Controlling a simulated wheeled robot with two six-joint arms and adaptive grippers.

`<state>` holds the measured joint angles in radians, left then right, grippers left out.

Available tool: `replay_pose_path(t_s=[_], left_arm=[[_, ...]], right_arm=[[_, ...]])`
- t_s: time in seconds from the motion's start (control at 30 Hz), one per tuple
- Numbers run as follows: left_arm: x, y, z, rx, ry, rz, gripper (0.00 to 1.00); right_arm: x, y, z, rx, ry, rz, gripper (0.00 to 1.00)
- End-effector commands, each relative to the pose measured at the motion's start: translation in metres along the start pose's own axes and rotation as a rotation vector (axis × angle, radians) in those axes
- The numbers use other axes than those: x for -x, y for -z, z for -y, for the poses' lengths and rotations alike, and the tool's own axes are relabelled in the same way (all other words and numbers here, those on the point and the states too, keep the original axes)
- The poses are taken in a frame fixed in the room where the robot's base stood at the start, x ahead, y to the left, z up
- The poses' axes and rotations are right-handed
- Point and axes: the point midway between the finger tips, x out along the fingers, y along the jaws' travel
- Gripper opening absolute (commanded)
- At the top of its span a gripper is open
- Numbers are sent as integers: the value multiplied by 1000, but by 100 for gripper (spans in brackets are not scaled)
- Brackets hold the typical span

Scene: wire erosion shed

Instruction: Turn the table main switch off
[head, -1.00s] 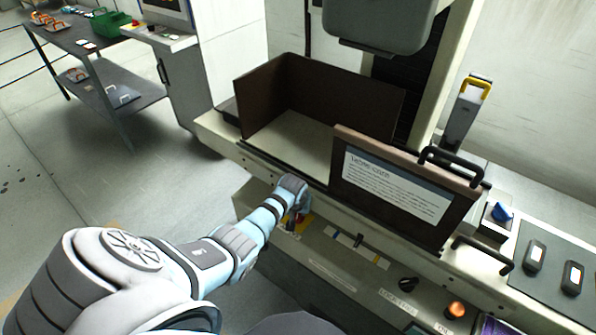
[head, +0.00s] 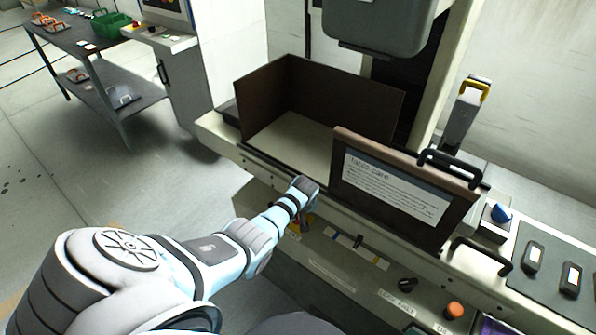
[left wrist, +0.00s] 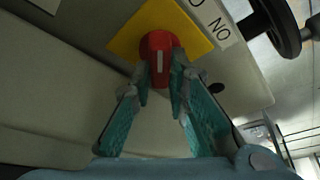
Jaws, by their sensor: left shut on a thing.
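The table main switch is a red rotary knob (left wrist: 158,44) with a white mark, on a yellow plate (left wrist: 198,38), in the left wrist view. The mark points roughly up and down in that picture. My left gripper (left wrist: 160,80) is shut on the red knob, one finger on each side. In the head view my left gripper (head: 304,200) is at the machine's front panel, and its wrist hides most of the switch. A bit of the yellow plate (head: 307,226) shows beside it. A label with upside-down letters sits beside the plate. My right gripper is not in view.
A sign board (head: 390,190) with a handle stands just right of my left wrist. A brown guard (head: 335,95) stands behind it. A black knob (head: 407,285) and an orange button (head: 454,310) are farther right on the panel. Open floor lies left.

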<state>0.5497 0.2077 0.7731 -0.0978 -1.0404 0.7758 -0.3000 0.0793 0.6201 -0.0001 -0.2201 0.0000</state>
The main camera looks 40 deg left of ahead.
Motion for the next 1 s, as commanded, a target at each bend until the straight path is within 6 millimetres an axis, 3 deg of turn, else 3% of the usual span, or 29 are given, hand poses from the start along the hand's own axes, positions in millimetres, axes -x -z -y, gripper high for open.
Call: replay_pose_path(t_s=[0.07, 0.1, 0.2, 0.53, 0.67, 0.77, 1.0], left_arm=[[1, 2, -1, 2, -2, -3, 0], [1, 2, -1, 2, -2, -3, 18], [0, 1, 0, 2, -2, -2, 34], [1, 1, 0, 1, -2, -1, 35], [11, 1, 0, 0, -2, -3, 35], [28, 1, 0, 0, -4, -4, 35], [92, 1, -1, 1, -4, -3, 35]], right_arm=[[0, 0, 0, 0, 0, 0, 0], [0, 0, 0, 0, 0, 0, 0], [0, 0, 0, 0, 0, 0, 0], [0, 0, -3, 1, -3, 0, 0], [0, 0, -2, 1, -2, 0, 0], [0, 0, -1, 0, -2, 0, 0], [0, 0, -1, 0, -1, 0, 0]])
